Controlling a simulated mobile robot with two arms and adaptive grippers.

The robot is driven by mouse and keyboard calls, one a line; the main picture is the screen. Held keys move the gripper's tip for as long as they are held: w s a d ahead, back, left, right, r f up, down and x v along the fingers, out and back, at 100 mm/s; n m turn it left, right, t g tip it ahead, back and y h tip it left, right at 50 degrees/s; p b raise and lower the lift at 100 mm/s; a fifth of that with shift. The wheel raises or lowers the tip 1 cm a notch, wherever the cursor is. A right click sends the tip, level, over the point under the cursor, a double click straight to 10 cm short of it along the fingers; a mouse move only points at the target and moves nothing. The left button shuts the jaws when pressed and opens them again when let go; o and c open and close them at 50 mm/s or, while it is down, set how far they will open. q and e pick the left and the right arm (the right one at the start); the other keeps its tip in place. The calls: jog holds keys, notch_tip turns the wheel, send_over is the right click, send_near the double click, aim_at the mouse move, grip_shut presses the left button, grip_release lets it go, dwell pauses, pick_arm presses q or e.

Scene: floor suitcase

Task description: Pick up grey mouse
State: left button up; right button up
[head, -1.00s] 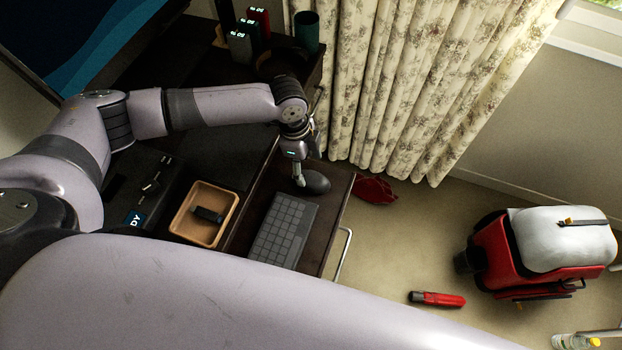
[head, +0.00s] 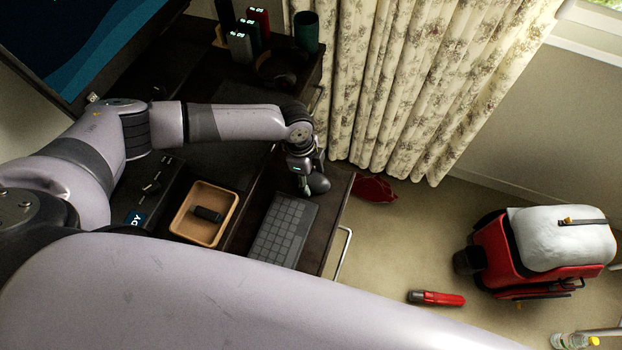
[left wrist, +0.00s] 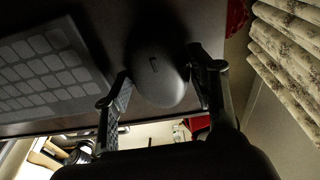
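The grey mouse (head: 318,184) lies on the dark pull-out shelf (head: 325,215), at the far end beyond the keyboard. In the left wrist view the mouse (left wrist: 157,75) shows dark and rounded, between the two spread fingers. My left gripper (head: 310,188) is open and points down at the mouse; it also shows in the left wrist view (left wrist: 160,85). The finger on the right of that view looks close to the mouse's side; I cannot tell whether it touches. My right gripper is not in view; a large arm link of mine covers the bottom of the head view.
A grey keyboard (head: 283,230) lies beside the mouse, left of it in the wrist view. A wooden tray (head: 228,222) holds a black item. The floral curtain (head: 400,90) hangs close behind the shelf. A red bag (head: 375,190) lies on the floor near the shelf.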

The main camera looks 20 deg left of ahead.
pick_arm(q)
jog(key=c, duration=0.6)
jog(key=shift+r, duration=0.1)
